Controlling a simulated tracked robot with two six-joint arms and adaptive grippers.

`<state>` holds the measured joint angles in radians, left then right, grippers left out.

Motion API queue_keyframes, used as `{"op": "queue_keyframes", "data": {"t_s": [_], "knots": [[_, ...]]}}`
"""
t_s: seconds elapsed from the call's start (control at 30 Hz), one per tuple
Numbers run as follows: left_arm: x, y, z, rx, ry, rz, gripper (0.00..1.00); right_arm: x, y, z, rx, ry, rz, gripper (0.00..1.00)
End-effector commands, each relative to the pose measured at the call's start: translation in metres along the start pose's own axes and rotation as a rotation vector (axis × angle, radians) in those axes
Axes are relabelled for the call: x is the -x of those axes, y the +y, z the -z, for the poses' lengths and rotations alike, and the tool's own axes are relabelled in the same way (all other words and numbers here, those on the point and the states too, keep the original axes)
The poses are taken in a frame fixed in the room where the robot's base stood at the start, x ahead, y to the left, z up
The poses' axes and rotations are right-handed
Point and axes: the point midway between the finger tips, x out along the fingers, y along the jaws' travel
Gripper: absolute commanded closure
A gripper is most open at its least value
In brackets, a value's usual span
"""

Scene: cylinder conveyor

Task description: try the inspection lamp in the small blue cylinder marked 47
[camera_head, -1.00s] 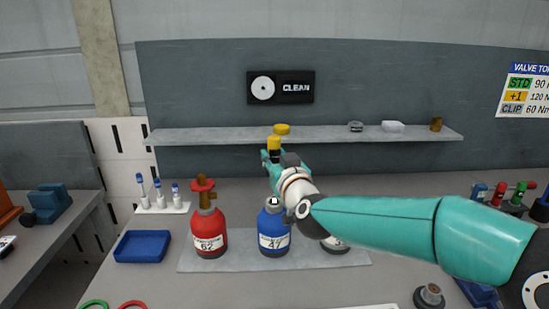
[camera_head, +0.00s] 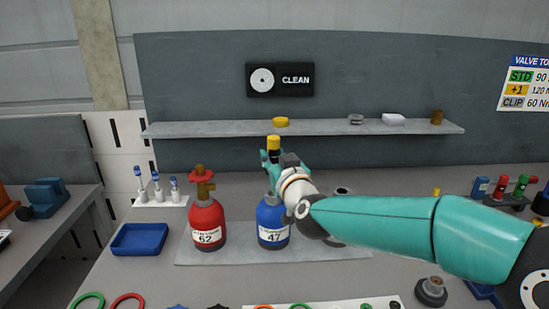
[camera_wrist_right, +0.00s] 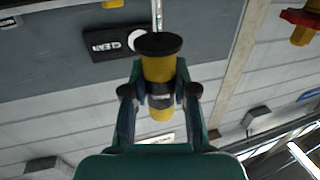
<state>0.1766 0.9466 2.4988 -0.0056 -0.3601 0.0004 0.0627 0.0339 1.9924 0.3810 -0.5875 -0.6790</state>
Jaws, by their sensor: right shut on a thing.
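The small blue cylinder marked 47 (camera_head: 272,222) stands upright on a grey mat, with a white number label facing me. Its top is partly hidden by my right gripper and arm. My right gripper (camera_head: 271,157) is above the cylinder, shut on the inspection lamp, a yellow tube (camera_head: 273,143). In the right wrist view the lamp (camera_wrist_right: 158,70) is between the two fingers of the gripper (camera_wrist_right: 160,95), with a wide black end. From these views I cannot tell whether the lamp touches the cylinder's neck. My left gripper is not in view.
A red cylinder marked 62 (camera_head: 207,225) with a valve stands to the left. Another cylinder's dark top (camera_head: 342,190) shows behind my arm. A blue tray (camera_head: 139,240) is at the left. A shelf (camera_head: 220,128) with small parts runs along the back panel.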

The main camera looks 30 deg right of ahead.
Motion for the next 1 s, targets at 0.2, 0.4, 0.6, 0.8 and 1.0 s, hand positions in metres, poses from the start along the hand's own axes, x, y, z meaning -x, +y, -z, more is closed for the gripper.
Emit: {"op": "queue_keyframes", "data": {"t_s": [0.2,0.4,0.6,0.8,1.0], "knots": [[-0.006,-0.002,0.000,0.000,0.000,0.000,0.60,0.000,0.000,-0.006,0.000,0.001,0.000,1.00],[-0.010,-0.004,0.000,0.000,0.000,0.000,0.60,0.000,0.000,-0.011,0.000,0.001,0.000,1.00],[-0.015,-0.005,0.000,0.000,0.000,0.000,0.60,0.000,0.000,-0.017,0.000,0.001,0.000,1.00],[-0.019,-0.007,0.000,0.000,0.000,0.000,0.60,0.000,0.000,-0.021,0.000,0.001,0.000,1.00],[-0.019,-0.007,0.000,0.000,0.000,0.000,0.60,0.000,0.000,-0.021,0.000,0.001,0.000,1.00]]}}
